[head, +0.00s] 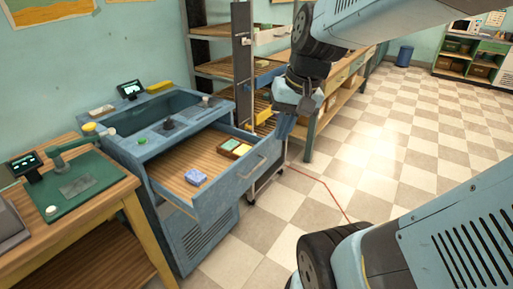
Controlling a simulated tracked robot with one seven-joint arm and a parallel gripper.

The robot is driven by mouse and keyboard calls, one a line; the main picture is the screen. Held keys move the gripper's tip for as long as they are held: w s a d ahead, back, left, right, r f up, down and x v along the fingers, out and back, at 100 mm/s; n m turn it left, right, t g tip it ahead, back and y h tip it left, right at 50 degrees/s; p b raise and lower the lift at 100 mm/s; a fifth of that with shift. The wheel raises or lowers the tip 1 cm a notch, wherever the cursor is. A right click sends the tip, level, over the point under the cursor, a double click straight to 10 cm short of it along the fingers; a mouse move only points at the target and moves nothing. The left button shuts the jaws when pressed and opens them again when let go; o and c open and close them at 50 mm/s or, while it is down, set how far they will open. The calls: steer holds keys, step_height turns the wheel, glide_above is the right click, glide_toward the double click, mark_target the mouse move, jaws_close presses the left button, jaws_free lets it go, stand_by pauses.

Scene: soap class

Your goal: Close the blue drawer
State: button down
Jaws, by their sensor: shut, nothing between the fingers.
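The blue drawer (240,187) is pulled well out of the blue cabinet (198,236). Its inside has a wooden floor. A blue-and-white soap box (196,177) lies near its front, and a small brown tray (242,145) with green and yellow pieces sits at its far end. A handle (257,167) shows on the drawer's front face. My gripper (284,132) points down just beyond the drawer's far front corner. Its fingers are shut and hold nothing. I cannot tell whether they touch the drawer.
The cabinet top has a sink basin (155,110), a small screen and a yellow item (159,86). A wooden bench with a green mat (78,190) stands at left. Shelves (215,68) and a long workbench (345,88) stand behind.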

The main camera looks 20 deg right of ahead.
steer(key=w+f+m+g+y, duration=0.3)
steer(key=w+f+m+y, duration=0.3)
steer(key=w+f, duration=0.15)
steer(key=m+t+y, duration=0.2)
steer(key=m+t, duration=1.3)
steer(key=m, duration=0.5)
glide_toward(268, 156)
steer(key=x, duration=0.6)
steer(key=shift+w+a+f, duration=0.15)
steer(key=shift+w+a, duration=0.05)
steer(key=shift+w, duration=0.15)
